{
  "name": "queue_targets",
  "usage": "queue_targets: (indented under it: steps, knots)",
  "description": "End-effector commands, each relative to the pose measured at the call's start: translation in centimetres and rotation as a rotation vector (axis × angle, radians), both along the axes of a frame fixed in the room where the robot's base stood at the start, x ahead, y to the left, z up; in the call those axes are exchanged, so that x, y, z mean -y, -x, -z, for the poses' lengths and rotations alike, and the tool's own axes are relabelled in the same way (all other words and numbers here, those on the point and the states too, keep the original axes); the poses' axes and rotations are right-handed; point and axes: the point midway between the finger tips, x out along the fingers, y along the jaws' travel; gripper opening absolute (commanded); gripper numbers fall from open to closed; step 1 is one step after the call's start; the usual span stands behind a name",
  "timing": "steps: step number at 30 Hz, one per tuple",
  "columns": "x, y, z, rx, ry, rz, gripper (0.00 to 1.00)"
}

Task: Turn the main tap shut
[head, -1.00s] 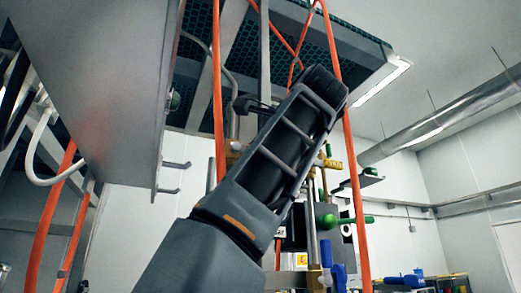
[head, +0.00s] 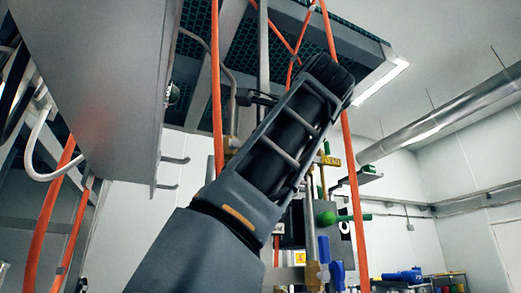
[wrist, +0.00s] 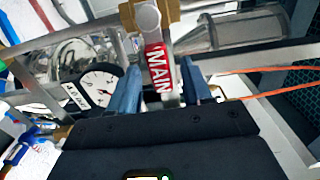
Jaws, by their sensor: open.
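The main tap's red handle (wrist: 158,70), lettered MAIN in white, shows in the wrist view. It runs down from a round grey end and a brass fitting at the top of the picture. My gripper (wrist: 164,78) is open, with one blue finger on each side of the handle. I cannot tell whether either finger touches it. In the head view my arm rises across the middle and hides the gripper and the main tap.
A dial gauge (wrist: 98,88) sits close left of the left finger. A clear cylinder (wrist: 230,30) lies beyond the handle to the right. In the head view, orange hoses (head: 355,200) hang beside my arm, and a large grey panel (head: 95,80) fills the upper left.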

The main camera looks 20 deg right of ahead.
Motion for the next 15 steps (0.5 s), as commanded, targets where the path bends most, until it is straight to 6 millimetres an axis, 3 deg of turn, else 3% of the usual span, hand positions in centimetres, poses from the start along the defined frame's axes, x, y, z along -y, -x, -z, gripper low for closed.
queue_targets:
  steps: [9, 15]
  knots:
    - [0.0, 5.0, 0.2, 0.003, 0.000, 0.000, 0.49]
    - [0.0, 6.2, 0.2, 0.000, -0.001, 0.000, 0.49]
